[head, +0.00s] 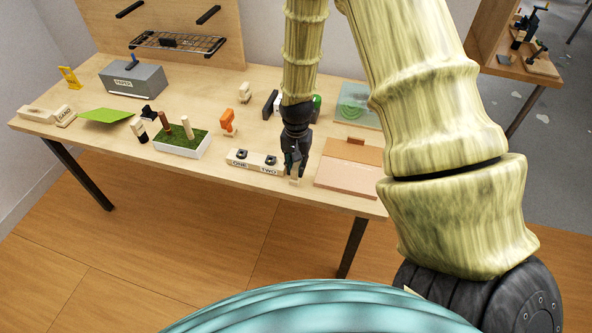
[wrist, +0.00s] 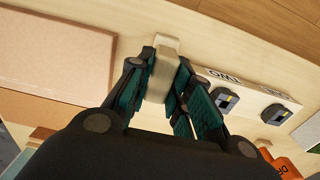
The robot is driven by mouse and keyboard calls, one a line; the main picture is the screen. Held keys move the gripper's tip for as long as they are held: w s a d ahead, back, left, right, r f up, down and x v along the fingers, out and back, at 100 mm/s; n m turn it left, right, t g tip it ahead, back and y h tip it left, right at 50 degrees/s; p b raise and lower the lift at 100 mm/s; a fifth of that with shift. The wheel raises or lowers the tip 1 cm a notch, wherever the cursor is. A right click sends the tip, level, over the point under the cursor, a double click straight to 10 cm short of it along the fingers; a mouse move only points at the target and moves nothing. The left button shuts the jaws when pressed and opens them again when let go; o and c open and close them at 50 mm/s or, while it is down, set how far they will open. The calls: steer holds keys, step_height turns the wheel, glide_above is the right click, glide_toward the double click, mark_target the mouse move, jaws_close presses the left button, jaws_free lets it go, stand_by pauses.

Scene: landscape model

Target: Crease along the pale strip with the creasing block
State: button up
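A pale wooden block, which looks like the creasing block (wrist: 164,66), sits between the fingers of my gripper (wrist: 165,72). The fingers close on it from both sides. In the head view the block (head: 294,181) shows below my gripper (head: 294,163), near the table's front edge. A flat sheet or board, pink in front (head: 346,178) and tan behind (head: 352,150), lies just right of my gripper. In the wrist view its pink part (wrist: 55,45) is at left. A thin line divides the two colours; I cannot clearly make out a pale strip.
A white block marked ONE and TWO (head: 240,163) with dark knobs stands close left of my gripper. A small brown block (head: 356,141) is at the tan part's back. A grass tray (head: 182,145), an orange object (head: 228,121) and a green-patterned mat (head: 360,104) are also on the table (head: 90,90).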

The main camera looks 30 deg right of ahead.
jaws_close()
steer(key=shift+r+p, duration=2.3)
steer(key=shift+r, duration=0.75)
steer(key=shift+a+f, duration=0.1)
